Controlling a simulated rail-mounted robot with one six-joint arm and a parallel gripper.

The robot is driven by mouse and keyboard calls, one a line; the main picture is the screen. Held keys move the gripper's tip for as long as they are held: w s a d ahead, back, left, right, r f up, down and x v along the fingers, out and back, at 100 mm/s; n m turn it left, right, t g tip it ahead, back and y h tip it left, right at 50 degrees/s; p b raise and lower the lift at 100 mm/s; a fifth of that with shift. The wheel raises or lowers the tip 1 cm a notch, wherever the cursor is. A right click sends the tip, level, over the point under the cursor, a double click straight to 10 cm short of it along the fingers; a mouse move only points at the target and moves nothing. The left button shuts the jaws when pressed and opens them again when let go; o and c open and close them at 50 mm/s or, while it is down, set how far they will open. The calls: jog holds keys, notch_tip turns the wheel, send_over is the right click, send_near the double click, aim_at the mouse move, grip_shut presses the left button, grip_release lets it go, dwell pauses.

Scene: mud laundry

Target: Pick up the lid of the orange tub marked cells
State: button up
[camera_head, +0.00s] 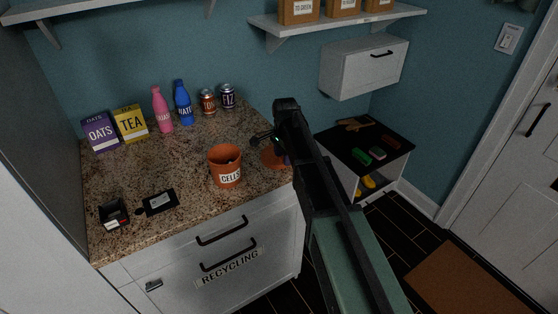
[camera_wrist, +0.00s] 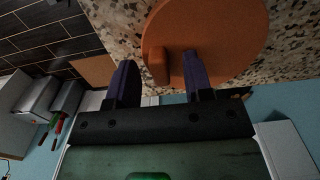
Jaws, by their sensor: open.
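The orange tub marked cells (camera_head: 226,175) stands upright and open on the granite counter, with some contents just visible inside. Its round orange lid (camera_head: 271,157) lies apart from it, to its right near the counter's edge, partly hidden by my arm. In the wrist view the lid (camera_wrist: 225,40) fills the top, with a raised block-like handle (camera_wrist: 157,64). My gripper (camera_wrist: 158,68) is open, with one dark finger on each side of the handle in that view. Whether the fingers touch the handle I cannot tell. In the head view my arm mostly hides the gripper.
A pink bottle (camera_head: 162,110), a blue bottle (camera_head: 183,103), two cans and two boxes stand at the counter's back. A black card (camera_head: 160,202) and a small dark box (camera_head: 113,213) lie at front left. A black-topped cabinet (camera_head: 345,145) stands right, beyond a gap.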

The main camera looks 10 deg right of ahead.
grip_shut()
jog(key=shift+r, duration=0.15)
